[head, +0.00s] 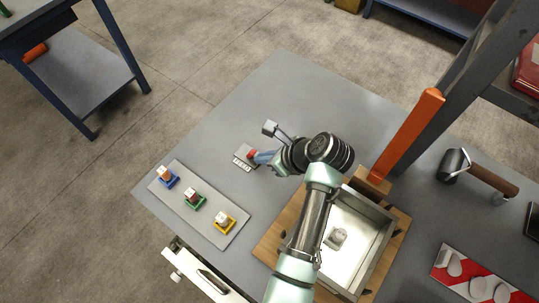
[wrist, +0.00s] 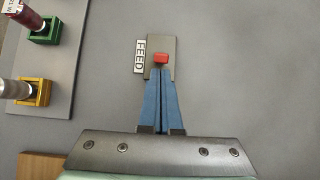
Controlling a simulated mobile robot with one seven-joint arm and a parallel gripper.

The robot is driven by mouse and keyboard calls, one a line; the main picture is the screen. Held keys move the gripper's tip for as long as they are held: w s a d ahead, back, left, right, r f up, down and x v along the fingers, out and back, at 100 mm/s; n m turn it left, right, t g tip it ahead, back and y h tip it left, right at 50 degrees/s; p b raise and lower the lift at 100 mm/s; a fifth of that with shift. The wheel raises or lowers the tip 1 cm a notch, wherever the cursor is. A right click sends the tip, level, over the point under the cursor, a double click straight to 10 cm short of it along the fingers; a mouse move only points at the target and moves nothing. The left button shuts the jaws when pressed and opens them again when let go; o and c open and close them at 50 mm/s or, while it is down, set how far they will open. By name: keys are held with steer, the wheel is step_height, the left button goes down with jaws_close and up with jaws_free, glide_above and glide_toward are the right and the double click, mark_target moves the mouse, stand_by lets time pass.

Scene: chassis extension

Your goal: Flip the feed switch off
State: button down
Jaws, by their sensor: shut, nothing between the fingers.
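The feed switch is a small red rocker or lever (wrist: 161,57) on a grey plate (wrist: 161,43). A white label reading FEED (wrist: 140,56) stands along the plate's left side in the wrist view. In the head view the red switch (head: 252,154) shows at the tip of my gripper (head: 259,157). My gripper's blue fingers (wrist: 161,72) are shut with nothing between them. Their tips are right at the near edge of the red switch; I cannot tell whether they touch it. The switch's on or off position is not clear.
A grey board (head: 232,204) with blue, green and yellow holders lies to the left. A metal tray (head: 355,215) on a wooden base is near my arm, with an orange post (head: 408,137) beyond. A drawer (head: 205,280) stands open at the front. The table's back is clear.

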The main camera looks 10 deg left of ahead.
steer(key=shift+r, duration=0.1)
stand_by(0.3)
steer(key=shift+a+r+p, duration=0.1)
steer(key=shift+r+p, duration=0.05)
steer(key=shift+p, duration=0.35)
steer(key=shift+h, duration=0.3)
